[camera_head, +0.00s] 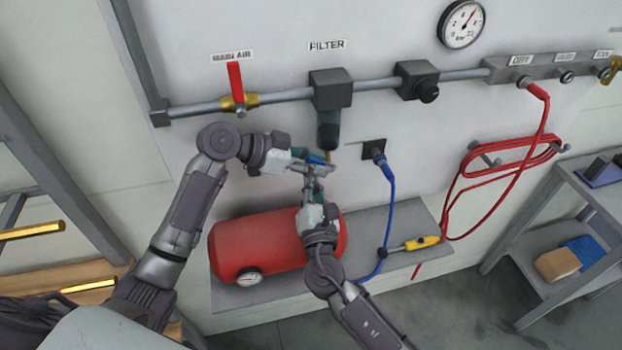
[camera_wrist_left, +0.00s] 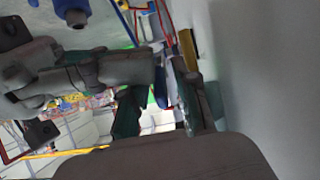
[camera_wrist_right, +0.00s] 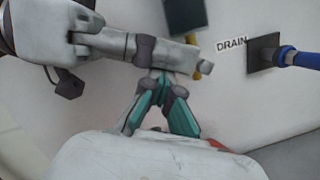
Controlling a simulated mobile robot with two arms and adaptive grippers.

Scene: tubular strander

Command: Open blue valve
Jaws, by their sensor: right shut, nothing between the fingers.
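My left gripper (camera_head: 308,162) comes in from the left and lies at the lever. In the left wrist view its green pads (camera_wrist_left: 161,105) stand apart, with a blue strip between them; whether they touch it is hidden. My right gripper (camera_head: 313,175) reaches up from below, shut and empty, close to the left gripper. In the right wrist view its teal fingertips (camera_wrist_right: 160,80) meet right at the left gripper's underside; contact is unclear.
A blue hose (camera_head: 389,215) hangs from the drain socket (camera_head: 373,150), just right of the grippers. A red tank (camera_head: 250,245) stands on the shelf (camera_head: 375,217) below. A red valve lever (camera_head: 235,85) is above left. Red hose (camera_head: 510,155) hangs at the right.

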